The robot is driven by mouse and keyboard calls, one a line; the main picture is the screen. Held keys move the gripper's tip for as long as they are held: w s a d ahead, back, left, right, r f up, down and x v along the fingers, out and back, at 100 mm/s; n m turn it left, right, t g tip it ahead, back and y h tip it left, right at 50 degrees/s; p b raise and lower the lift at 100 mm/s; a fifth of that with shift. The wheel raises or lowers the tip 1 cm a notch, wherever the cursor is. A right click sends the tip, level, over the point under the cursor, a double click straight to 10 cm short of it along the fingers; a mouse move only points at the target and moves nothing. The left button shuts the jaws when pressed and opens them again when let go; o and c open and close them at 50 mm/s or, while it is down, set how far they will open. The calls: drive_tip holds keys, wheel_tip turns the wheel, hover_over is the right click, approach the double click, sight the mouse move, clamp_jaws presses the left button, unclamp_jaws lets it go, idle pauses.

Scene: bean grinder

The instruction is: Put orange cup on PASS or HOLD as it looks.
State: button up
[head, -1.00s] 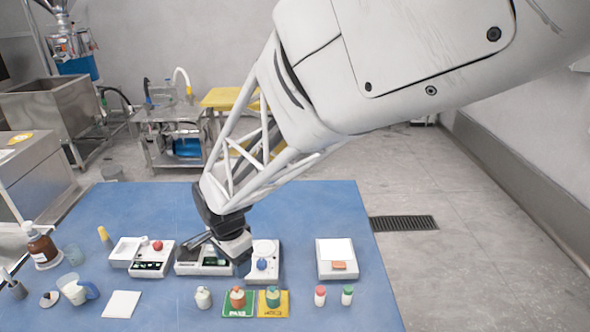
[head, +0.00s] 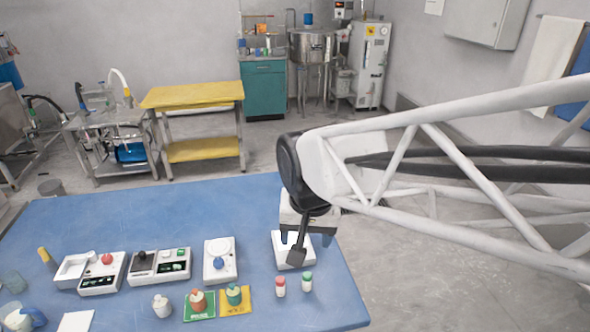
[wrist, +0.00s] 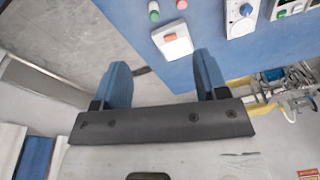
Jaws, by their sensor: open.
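An orange-brown cup-like container (head: 198,299) with a knobbed top stands on the green card (head: 204,314). A similar green container (head: 234,295) stands on the yellow card (head: 243,308) beside it. The lettering on both cards is too small to read now. My gripper (head: 303,243) is over the white device (head: 280,250) at the table's right edge, away from both containers. In the wrist view its two blue fingers (wrist: 160,68) are spread apart with nothing between them. The same device (wrist: 172,40), with a small orange patch, lies beyond them.
A pale container (head: 162,306) stands left of the cards. Red-capped (head: 280,287) and green-capped (head: 307,281) vials stand right of them. White devices, including one with a blue knob (head: 219,262), line the table behind. The blue table's (head: 150,205) back area is clear.

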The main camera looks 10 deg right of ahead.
drive_tip(key=s+d+r+n, duration=0.2)
drive_tip(key=s+d, duration=0.4)
drive_tip(key=s, duration=0.1)
drive_tip(key=shift+s+d+n+t, duration=0.3)
drive_tip(key=shift+d+t, duration=0.1)
